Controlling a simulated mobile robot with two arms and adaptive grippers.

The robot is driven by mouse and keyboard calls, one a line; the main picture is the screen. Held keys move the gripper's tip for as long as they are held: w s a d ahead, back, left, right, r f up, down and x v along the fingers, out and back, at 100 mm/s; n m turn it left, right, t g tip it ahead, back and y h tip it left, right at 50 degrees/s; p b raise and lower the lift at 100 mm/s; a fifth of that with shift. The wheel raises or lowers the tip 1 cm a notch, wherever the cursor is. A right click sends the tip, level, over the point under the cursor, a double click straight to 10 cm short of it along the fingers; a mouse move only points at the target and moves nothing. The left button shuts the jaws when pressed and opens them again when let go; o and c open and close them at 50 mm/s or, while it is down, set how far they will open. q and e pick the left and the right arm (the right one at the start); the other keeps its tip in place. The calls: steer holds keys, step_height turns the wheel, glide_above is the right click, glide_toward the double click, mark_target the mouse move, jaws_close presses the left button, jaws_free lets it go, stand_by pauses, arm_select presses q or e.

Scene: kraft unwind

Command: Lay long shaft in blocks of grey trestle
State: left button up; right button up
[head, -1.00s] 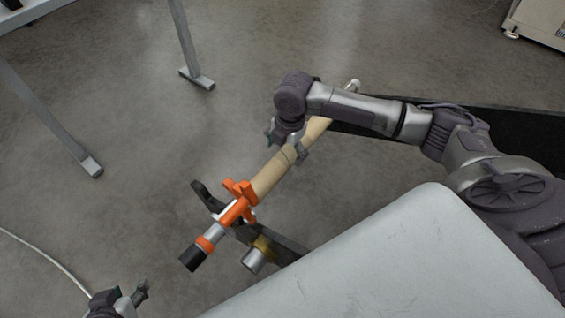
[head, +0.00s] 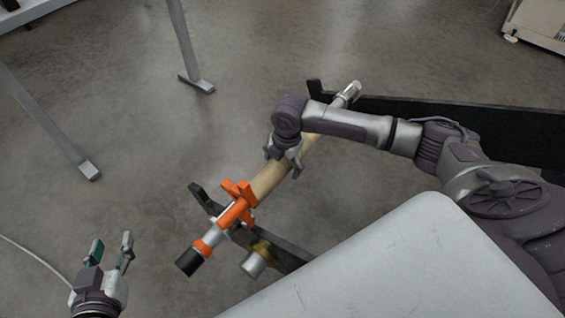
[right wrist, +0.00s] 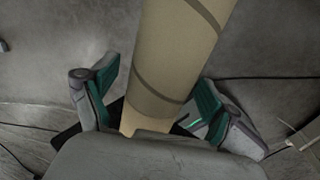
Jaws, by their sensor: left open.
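The long shaft lies diagonally in the head view. It has a beige roll (head: 270,180) around it, an orange collar (head: 236,203), a black near end (head: 188,262) and a silver far end (head: 349,92). It lies across the arms of a black stand (head: 440,116). My right gripper (head: 283,163) is over the roll. In the right wrist view its fingers are spread on either side of the roll (right wrist: 175,60), with a gap on the left. My left gripper (head: 112,245) is open and empty at the lower left. I cannot identify a grey trestle with blocks for certain.
Grey metal legs (head: 190,50) stand on the floor at the upper left. A pale grey surface (head: 400,270) fills the lower right. A silver cylinder (head: 254,264) sits on the stand below the collar. A pale cable (head: 38,262) lies at the left. The floor at centre left is clear.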

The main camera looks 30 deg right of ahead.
jaws_close()
steer(key=shift+o, duration=0.7)
jaws_free()
steer(key=shift+r, duration=0.15)
steer(key=r, duration=0.7)
steer(key=s+r, duration=0.1)
steer(key=r, duration=0.3)
steer(key=shift+s+d+r, duration=0.1)
steer(key=shift+d+r, duration=0.15)
steer(key=shift+r, duration=0.1)
